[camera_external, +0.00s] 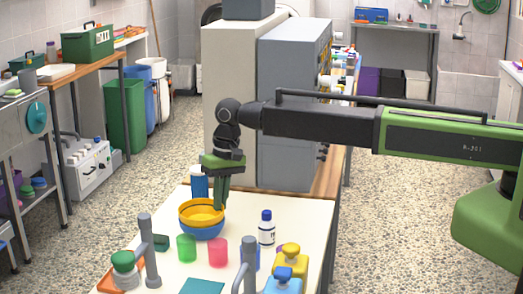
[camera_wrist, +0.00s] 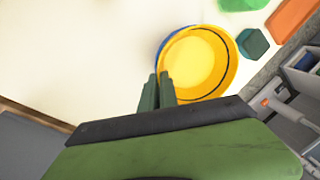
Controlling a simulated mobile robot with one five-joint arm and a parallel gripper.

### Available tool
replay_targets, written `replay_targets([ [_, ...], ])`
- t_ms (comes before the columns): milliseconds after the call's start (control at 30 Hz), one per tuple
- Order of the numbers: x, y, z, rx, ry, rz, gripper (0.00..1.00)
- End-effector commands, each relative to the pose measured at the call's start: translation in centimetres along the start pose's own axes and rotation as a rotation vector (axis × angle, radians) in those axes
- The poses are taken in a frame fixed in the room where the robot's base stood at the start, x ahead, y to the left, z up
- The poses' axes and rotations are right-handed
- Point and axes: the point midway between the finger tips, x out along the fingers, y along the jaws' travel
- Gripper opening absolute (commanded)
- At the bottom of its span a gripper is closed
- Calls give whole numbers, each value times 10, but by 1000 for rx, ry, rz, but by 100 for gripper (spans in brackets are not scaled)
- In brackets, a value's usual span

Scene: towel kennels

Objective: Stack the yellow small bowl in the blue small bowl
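The yellow small bowl (camera_external: 201,217) sits upright in the top of the blue small bowl (camera_external: 204,232) on the white table. In the wrist view the yellow bowl (camera_wrist: 198,62) is seen from above, and only a thin edge of the blue bowl (camera_wrist: 163,43) shows beyond its rim. My gripper (camera_external: 220,207) points down at the right rim of the yellow bowl. In the wrist view my gripper's green fingers (camera_wrist: 159,76) are close together, one on each side of the yellow rim. The inside of the blue bowl is hidden.
A green cup (camera_external: 186,248), a pink cup (camera_external: 217,252) and a white bottle with a blue cap (camera_external: 266,228) stand near the bowls. A blue bottle with a white cap (camera_external: 199,184) stands behind them. A grey post (camera_external: 150,238) rises at the front left.

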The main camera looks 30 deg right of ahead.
Motion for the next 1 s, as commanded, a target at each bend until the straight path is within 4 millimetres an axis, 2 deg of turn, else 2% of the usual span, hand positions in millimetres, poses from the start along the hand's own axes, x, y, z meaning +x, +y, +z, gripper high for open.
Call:
replay_targets([
  [133, 5, 1, 0, 0, 0, 0, 0],
  [200, 4, 0, 0, 0, 0, 0, 13],
  [300, 4, 1, 0, 0, 0, 0, 26],
  [700, -2, 0, 0, 0, 0, 0, 26],
  [867, -23, -2, 0, 0, 0, 0, 26],
  [1000, -52, -3, 0, 1, 0, 0, 26],
])
